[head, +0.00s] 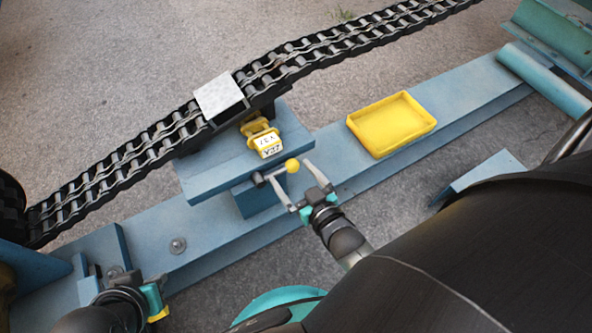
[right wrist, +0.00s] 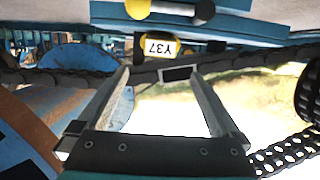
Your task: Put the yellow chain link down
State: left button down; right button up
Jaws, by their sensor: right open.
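The yellow chain link (head: 257,131) with a white tag sits on the blue stand, just in front of the black chain. In the right wrist view its tag (right wrist: 160,47) reads Y37 upside down. My right gripper (head: 291,173) is open, its fingers pointing toward the stand, apart from the link. It also shows in the right wrist view (right wrist: 160,75), with nothing between the fingers. My left gripper (head: 150,297) is low at the left. Its fingers are mostly hidden, and a small yellow patch of unclear nature shows beside it.
A bar with a yellow ball (head: 292,165) lies by my right fingertips. An empty yellow tray (head: 416,145) rests on the blue beam (head: 480,95). The black chain (head: 130,158) runs behind the stand (head: 215,175), with a pale grey plate (head: 219,96) over it.

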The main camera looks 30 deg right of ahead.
pick_arm(q)
jog(key=shift+s+a+g, duration=0.3)
pick_arm(e)
jog(key=shift+s+r, duration=0.2)
jog(key=shift+s, duration=0.15)
